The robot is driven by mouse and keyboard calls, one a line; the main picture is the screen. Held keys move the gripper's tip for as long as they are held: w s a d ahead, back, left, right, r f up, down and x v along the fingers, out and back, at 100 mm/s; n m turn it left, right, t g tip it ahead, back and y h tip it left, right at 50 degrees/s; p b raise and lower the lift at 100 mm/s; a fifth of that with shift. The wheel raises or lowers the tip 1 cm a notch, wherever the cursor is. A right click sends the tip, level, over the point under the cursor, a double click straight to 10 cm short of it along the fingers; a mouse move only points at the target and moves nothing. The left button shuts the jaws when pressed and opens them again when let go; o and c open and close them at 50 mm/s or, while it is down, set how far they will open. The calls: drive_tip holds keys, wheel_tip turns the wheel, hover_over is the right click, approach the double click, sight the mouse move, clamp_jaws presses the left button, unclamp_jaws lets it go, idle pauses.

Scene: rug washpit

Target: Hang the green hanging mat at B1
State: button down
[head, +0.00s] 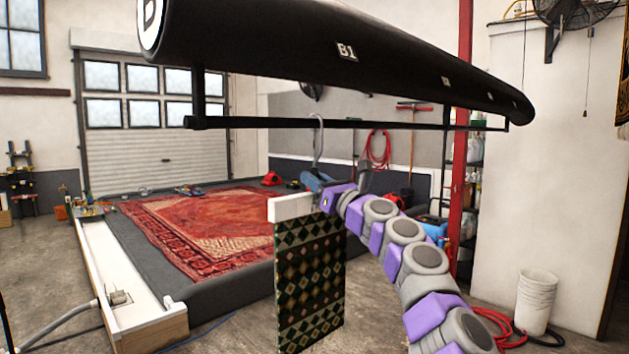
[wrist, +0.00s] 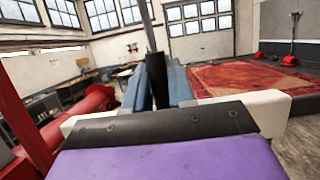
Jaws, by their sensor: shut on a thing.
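The green hanging mat (head: 310,285), dark with a diamond pattern, hangs upright below my gripper (head: 318,183). A grey hook (head: 318,140) rises above the gripper, and its top overlaps the thin black rail (head: 250,123); I cannot tell whether it rests on the rail. The B1 label (head: 346,52) is on the thick black tube above the rail, slightly right of the hook. In the wrist view my gripper's blue fingers (wrist: 158,85) are shut around a dark upright stem (wrist: 149,35). The mat is not visible there.
A red patterned rug (head: 200,225) lies on a raised dark platform behind the mat. A white trough (head: 125,290) runs along its left side. A red post (head: 462,150) and a white bucket (head: 536,302) stand to the right.

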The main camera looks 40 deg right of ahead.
drive_tip(key=shift+d, duration=0.1)
drive_tip(key=c, duration=1.2)
unclamp_jaws()
drive_tip(key=shift+s+d, duration=0.1)
drive_tip(key=shift+d, duration=0.05)
drive_tip(key=o, duration=0.3)
drive_tip(key=shift+o, duration=0.2)
drive_tip(key=b+v, duration=0.9)
drive_tip(key=v, duration=0.8)
drive_tip(key=shift+b, duration=0.3)
drive_tip(key=shift+s, duration=0.1)
